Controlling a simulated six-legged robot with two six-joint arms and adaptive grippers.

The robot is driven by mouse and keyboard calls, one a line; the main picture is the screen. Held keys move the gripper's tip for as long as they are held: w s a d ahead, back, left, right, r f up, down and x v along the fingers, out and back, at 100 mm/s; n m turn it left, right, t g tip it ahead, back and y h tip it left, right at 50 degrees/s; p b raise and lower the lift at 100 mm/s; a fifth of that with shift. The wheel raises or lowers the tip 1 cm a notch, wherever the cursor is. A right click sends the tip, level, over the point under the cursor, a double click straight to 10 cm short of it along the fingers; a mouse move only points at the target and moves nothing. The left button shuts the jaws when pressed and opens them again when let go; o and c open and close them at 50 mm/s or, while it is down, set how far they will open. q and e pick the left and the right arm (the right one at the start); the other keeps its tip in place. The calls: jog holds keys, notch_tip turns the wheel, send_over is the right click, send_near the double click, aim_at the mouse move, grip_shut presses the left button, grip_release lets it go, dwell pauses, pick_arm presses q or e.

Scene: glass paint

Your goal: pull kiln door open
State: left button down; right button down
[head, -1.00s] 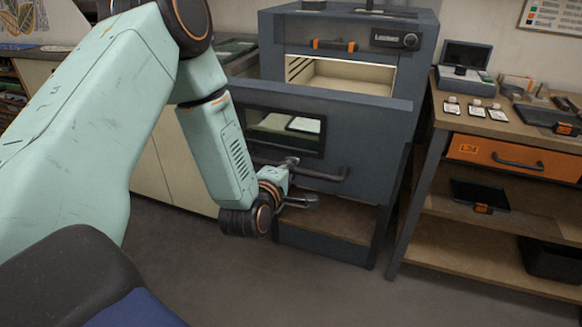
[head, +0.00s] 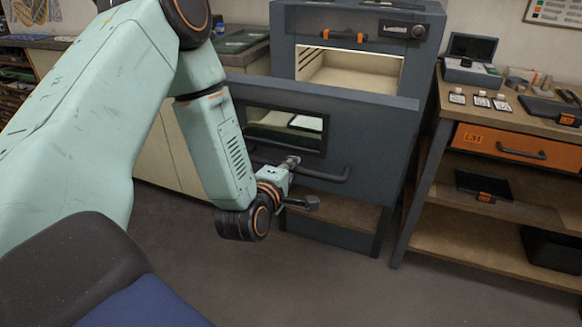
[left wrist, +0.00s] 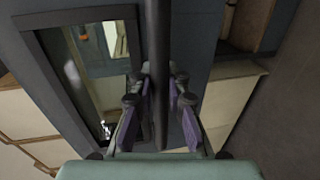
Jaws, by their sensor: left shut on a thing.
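The kiln (head: 345,20) is a dark grey box with a pale lit chamber (head: 350,72). Its door (head: 375,128) hangs tilted partly open in front of the chamber, with a window (head: 278,127) and a dark bar handle (head: 325,177). My left gripper (head: 290,165) is at the handle's left part. In the left wrist view the dark handle bar (left wrist: 157,60) runs between the fingers of my left gripper (left wrist: 160,95), which is shut on it. The door's window (left wrist: 85,70) also shows there. My right gripper is not in view.
A wooden workbench (head: 470,100) stands to the right of the kiln, with an orange drawer (head: 500,145), small white-labelled jars and a lidded grey device (head: 472,65). A pale cabinet (head: 160,155) stands left. Grey floor (head: 320,275) in front is clear.

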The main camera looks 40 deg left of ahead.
pick_arm(q)
jog(key=c, duration=1.3)
grip_release()
jog(key=shift+d, duration=0.1)
jog(key=shift+s, duration=0.1)
jog(key=v, duration=0.7)
jog(key=shift+s+r, duration=0.15)
